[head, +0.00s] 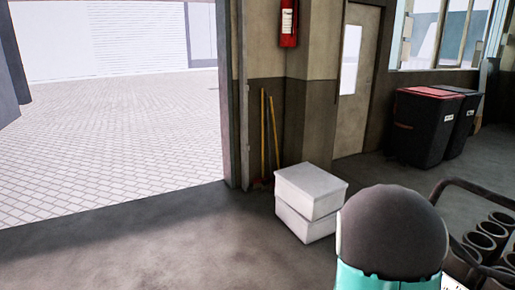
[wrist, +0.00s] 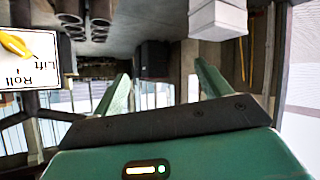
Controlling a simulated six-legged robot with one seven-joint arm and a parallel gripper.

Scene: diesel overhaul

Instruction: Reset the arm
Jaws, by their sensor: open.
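My gripper (wrist: 163,74) shows in the wrist view with its two green fingers spread wide apart. It is open, with nothing between the fingers. The wrist view is upside down, with the floor at the top. In the head view a teal part with a dark rounded cap (head: 392,232) stands at the lower right; it looks like part of my arm. My gripper's fingers cannot be made out in the head view.
Two stacked white boxes (head: 309,193) stand on the floor by the open doorway. Broom-like handles (head: 269,135) lean behind them. Bins (head: 423,128) stand at the right. A rack with dark cylinders (head: 487,234) is at the lower right. Floor at the left is clear.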

